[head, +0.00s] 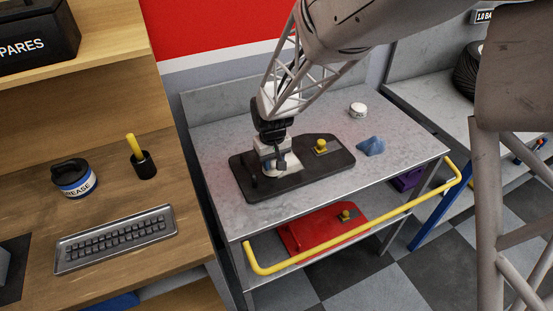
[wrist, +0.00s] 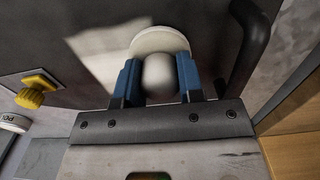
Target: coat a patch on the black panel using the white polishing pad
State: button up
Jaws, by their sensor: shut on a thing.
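The black panel (head: 318,172) lies on the grey metal trolley top, with a yellow knob (head: 321,147) on it; the knob also shows in the wrist view (wrist: 36,91). My gripper (head: 273,165) is over the panel's left part. In the wrist view its blue fingers (wrist: 158,82) are shut on the round knob of the white polishing pad (wrist: 160,41). The pad is at the panel's surface; I cannot tell if it presses on it. A pale whitish patch (wrist: 108,38) shows on the panel beside the pad. My gripper hides most of the pad in the head view.
A black handle (wrist: 250,45) rises close beside the pad. A white tin (head: 357,109) and a blue cloth (head: 371,146) stand on the trolley top (head: 225,146). A yellow rail (head: 370,222) runs along its front. A red panel (head: 310,233) lies on the lower shelf.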

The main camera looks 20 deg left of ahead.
jog(key=shift+w+d, duration=3.05)
jog(key=shift+d, duration=0.05)
jog(key=shift+w+d+r, duration=0.15)
jog(key=shift+w+d, duration=0.25)
jog(key=shift+w, duration=0.05)
notch_tip(320, 180, up, 8)
jog(key=w+d+m, duration=0.1)
jog(key=w+d, duration=0.1)
jog(key=d, duration=0.2)
jog(key=w+d+f+m, duration=0.1)
jog(key=w+d, duration=0.1)
jog(key=d, duration=0.3)
jog(key=w+d+f+m, duration=0.1)
jog(key=w+d, duration=0.1)
jog(key=d, duration=0.3)
jog(key=shift+w+d+f, duration=0.15)
jog(key=shift+w+f, duration=0.05)
jog(key=shift+w, duration=0.2)
jog(key=w+d+m, duration=0.1)
jog(key=d, duration=0.4)
jog(key=w+d+f+m, duration=0.1)
jog(key=d, duration=0.5)
jog(key=w+d+f+m, duration=0.1)
jog(key=d, duration=0.4)
jog(key=shift+w+d+f+m, duration=0.1)
jog(key=shift+w+d+m, duration=0.15)
jog(key=shift+m, duration=0.15)
jog(key=shift+w+a, duration=0.1)
jog(key=shift+w, duration=0.05)
